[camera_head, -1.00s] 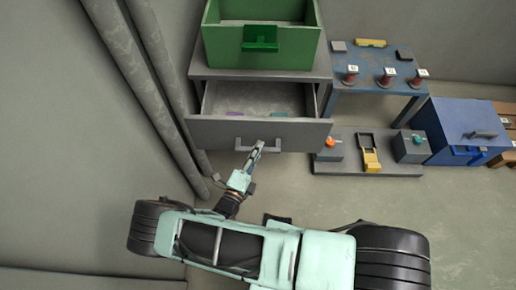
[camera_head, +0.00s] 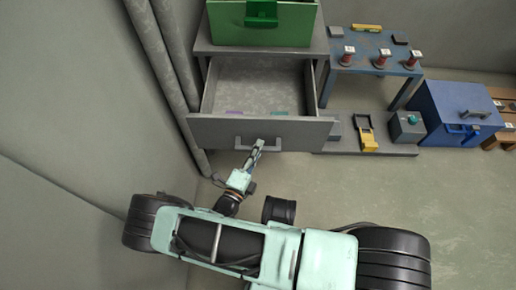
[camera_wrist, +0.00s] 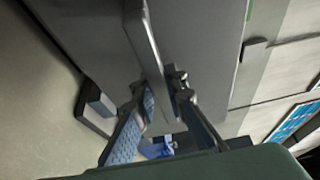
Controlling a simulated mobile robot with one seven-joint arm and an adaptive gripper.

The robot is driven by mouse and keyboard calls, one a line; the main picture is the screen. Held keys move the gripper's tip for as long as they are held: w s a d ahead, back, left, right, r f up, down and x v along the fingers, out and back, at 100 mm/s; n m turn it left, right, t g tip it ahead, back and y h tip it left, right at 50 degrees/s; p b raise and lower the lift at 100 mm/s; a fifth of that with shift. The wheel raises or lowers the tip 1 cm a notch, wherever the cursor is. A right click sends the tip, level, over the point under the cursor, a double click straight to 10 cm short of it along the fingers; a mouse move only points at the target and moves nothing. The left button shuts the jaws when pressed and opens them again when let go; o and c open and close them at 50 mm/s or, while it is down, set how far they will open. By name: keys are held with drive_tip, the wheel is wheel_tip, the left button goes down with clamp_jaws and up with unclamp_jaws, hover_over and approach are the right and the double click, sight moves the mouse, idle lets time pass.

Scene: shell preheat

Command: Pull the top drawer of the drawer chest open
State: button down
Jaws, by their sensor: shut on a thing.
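The grey drawer chest (camera_head: 201,45) stands at the upper left in the head view. My gripper (camera_head: 256,146) is at the drawer's front, shut on the bar handle (camera_head: 238,143). In the wrist view the handle (camera_wrist: 150,62) runs between the two fingers (camera_wrist: 163,98), with the grey drawer front (camera_wrist: 205,50) behind it.
A green bin (camera_head: 225,25) sits on the chest. To the right are a blue table (camera_head: 350,62) with red posts, a low grey platform (camera_head: 335,147) and a blue box (camera_head: 450,110). Pipes (camera_head: 170,75) and a wall stand close on the left. Open floor lies at the right front.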

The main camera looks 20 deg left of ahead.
drive_tip(key=shift+a, duration=0.1)
idle(0.3)
drive_tip(key=c, duration=1.9)
unclamp_jaws()
drive_tip(key=shift+c, duration=0.2)
drive_tip(key=s+a, duration=0.1)
drive_tip(key=s, duration=0.6)
drive_tip(key=shift+s, duration=0.25)
